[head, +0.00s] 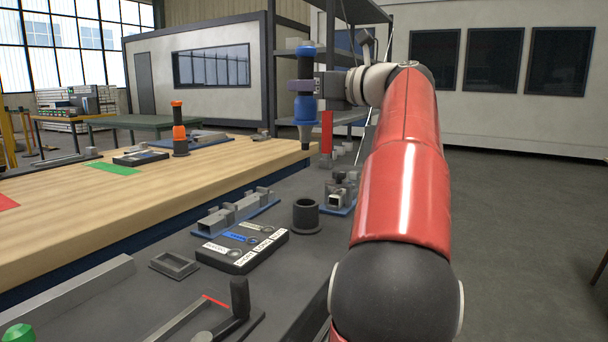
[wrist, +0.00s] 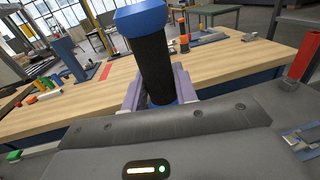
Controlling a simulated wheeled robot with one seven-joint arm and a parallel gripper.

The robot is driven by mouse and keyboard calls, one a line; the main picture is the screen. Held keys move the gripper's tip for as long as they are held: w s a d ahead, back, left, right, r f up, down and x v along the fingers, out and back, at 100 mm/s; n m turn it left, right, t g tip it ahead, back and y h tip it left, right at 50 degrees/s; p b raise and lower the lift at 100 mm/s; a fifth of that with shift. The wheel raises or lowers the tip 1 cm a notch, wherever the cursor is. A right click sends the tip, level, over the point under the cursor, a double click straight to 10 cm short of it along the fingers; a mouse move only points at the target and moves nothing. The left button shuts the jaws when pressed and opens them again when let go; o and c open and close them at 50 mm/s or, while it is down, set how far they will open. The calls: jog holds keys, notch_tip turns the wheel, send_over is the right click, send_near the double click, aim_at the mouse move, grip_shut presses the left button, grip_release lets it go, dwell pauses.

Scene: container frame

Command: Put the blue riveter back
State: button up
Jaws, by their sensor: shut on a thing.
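The blue riveter (head: 304,108) has a blue cap, a black grip and a blue lower body with a dark tapered nose. It is upright, held in the air above the dark bench. My gripper (head: 318,87) is shut on it from the right side. In the wrist view, the blue riveter (wrist: 155,65) stands between my gripper's two pale fingers (wrist: 157,92); its lower part is hidden behind my gripper. A black round holder (head: 306,217) with an open top stands on the dark bench, below the riveter. Nothing shows in it.
An orange riveter (head: 180,130) stands on the wooden table (head: 80,190). A black labelled panel (head: 242,247), a blue plate with metal blocks (head: 238,212) and another fixture (head: 341,192) lie near the black holder. A small grey tray (head: 174,264) is to the left.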

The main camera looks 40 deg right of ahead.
notch_tip(320, 180, down, 16)
jog(key=b, duration=0.2)
jog(key=shift+f, duration=0.1)
jog(key=shift+f+b, duration=0.35)
jog(key=shift+f, duration=0.15)
jog(key=o, duration=0.9)
jog(key=r+v, duration=0.1)
jog(key=v, duration=1.1)
